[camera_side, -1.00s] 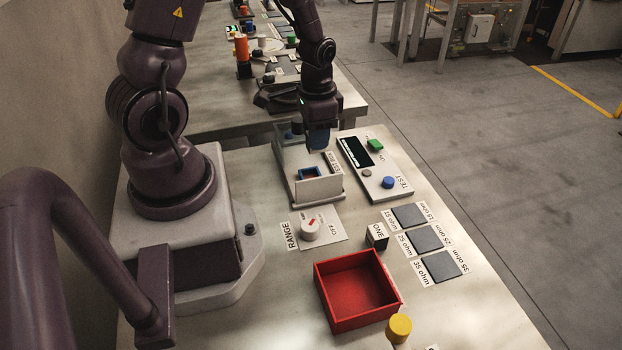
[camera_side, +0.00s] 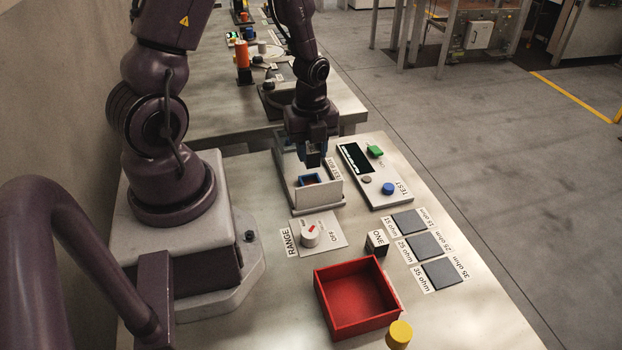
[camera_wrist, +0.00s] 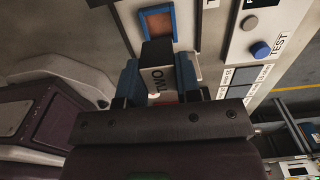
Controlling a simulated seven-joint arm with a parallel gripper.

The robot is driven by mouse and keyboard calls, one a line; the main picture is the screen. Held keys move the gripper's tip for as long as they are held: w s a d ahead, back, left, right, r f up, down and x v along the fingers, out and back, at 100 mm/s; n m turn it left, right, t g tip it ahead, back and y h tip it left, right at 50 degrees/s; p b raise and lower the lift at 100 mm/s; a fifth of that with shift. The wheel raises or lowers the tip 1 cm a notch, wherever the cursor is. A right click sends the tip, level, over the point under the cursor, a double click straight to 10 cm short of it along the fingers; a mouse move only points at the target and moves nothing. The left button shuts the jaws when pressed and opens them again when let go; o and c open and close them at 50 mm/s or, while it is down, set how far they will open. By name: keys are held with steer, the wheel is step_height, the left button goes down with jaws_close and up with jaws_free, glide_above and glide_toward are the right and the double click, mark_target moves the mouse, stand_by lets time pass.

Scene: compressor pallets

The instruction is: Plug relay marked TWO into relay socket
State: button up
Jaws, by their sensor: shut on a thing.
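The relay marked TWO (camera_wrist: 158,78) is a dark block with a pale labelled face. My gripper (camera_side: 314,157) is shut on it, with a blue finger on each side in the wrist view (camera_wrist: 160,82). The relay socket is a blue square frame (camera_side: 310,180) in the open-topped grey test box (camera_side: 323,195). In the wrist view the socket (camera_wrist: 172,12) lies just beyond the relay, with a brownish inside. In the side view my gripper is above the box, on the far side of the socket. The relay appears apart from the socket; its height above it is hard to judge.
The TEST panel (camera_side: 386,200) with green and blue buttons is right of the box. The RANGE knob (camera_side: 310,236), relay ONE (camera_side: 377,243), an empty red tray (camera_side: 335,325), a yellow cylinder (camera_side: 399,334) and dark ohm pads (camera_side: 425,245) are nearer. The box walls stand close around the socket.

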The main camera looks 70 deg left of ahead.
mark_target(311, 148)
steer(key=shift+f, duration=3.15)
steer(key=shift+f, duration=0.1)
steer(key=o, duration=0.9)
step_height(311, 148, up, 12)
steer(key=shift+r, duration=0.1)
steer(key=shift+s+d+r+n+t, duration=0.95)
steer(key=shift+d+r+n, duration=1.2)
steer(key=shift+r+n, duration=1.05)
steer(key=shift+s+d+r+n+t, duration=0.9)
steer(key=shift+d+r+n, duration=1.2)
steer(key=shift+r+n, duration=1.1)
steer(key=shift+s+d+r+n+t, duration=0.9)
steer(key=shift+d+r+n, duration=1.5)
steer(key=shift+r, duration=1.4)
